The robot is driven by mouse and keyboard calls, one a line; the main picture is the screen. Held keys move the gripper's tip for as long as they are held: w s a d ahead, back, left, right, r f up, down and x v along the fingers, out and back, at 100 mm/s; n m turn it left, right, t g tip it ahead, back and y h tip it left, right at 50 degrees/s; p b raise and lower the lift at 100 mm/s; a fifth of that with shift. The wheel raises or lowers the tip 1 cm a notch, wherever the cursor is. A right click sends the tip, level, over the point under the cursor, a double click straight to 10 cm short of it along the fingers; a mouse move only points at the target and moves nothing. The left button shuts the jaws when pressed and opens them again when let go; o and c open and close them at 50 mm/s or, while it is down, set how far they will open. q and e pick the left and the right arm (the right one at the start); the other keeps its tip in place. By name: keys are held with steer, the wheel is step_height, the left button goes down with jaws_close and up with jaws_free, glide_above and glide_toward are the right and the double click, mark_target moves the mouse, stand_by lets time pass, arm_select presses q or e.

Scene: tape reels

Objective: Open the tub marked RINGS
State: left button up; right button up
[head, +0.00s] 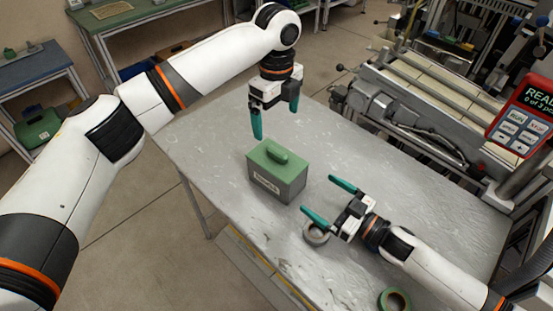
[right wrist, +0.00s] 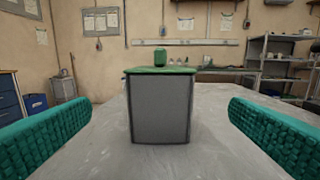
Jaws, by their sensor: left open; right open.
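The tub (head: 276,186) is a grey box with a green lid (head: 279,158) and a raised green handle; it stands closed and upright on the metal table. Its front label is too small to read surely. The tub also shows in the right wrist view (right wrist: 160,108), upright between my fingers but beyond them. My left gripper (head: 275,122) is open and points down above and behind the tub, apart from it. My right gripper (head: 318,198) is open and level, to the right of the tub with its fingers towards it, not touching.
A tape reel (head: 316,234) lies beside my right gripper, and a green-rimmed reel (head: 395,299) lies near the table's front edge. A machine with rollers (head: 430,120) and a red control panel (head: 525,108) stands at the right. The table (head: 215,160) is clear left of the tub.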

mark_target(297, 179)
steer(key=shift+w+a, duration=0.2)
steer(key=shift+a, duration=0.15)
steer(key=x, duration=1)
steer(key=shift+w+a, duration=0.25)
steer(key=shift+w, duration=0.05)
